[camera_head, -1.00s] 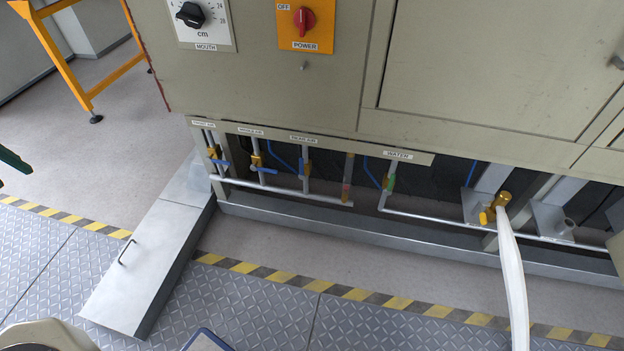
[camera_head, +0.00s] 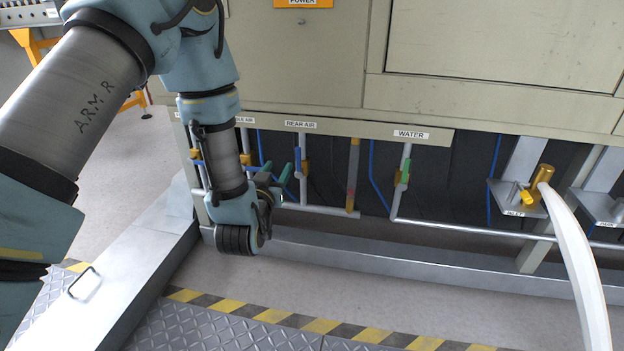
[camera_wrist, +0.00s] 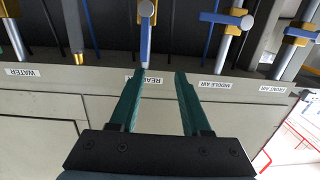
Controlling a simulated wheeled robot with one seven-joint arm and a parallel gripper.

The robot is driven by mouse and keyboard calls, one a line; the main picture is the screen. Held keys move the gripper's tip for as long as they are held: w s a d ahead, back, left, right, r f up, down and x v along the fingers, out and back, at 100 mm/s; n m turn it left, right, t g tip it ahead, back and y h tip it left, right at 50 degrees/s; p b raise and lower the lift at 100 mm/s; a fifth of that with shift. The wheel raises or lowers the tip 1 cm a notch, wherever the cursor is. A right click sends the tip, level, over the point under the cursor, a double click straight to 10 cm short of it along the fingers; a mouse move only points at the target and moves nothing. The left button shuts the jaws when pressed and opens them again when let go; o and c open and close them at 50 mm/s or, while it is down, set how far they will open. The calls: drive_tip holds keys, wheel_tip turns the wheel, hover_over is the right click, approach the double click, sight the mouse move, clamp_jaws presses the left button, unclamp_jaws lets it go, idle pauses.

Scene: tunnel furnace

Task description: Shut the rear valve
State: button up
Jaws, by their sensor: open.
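The rear valve (camera_wrist: 145,38) under the REAR AIR label has a yellow body and a blue handle lying along its upright pipe. In the head view the valve (camera_head: 306,167) is partly hidden by my gripper (camera_head: 289,168). My gripper is open, with two green fingers, and also shows in the wrist view (camera_wrist: 162,73). There the left fingertip overlaps the end of the blue handle, and the right fingertip is clear of it. I cannot tell whether the finger touches the handle. Nothing is held between the fingers.
The middle air valve (camera_wrist: 226,20) and front air valve (camera_wrist: 300,33) have handles across their pipes. The water valve (camera_head: 404,172) has a green handle. A metal rail (camera_head: 390,268) runs low in front. A white hose (camera_head: 580,260) hangs at the right.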

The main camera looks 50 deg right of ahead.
sight(298, 155)
drive_tip(key=shift+h, duration=0.4)
drive_tip(key=w+d, duration=0.1)
drive_tip(key=d, duration=0.2)
drive_tip(key=w+d+b, duration=0.1)
drive_tip(key=d, duration=0.2)
drive_tip(key=w+d+f+b, duration=0.1)
drive_tip(key=d, duration=0.3)
drive_tip(key=shift+w+d, duration=0.1)
drive_tip(key=shift+w, duration=0.1)
clamp_jaws()
idle(0.9)
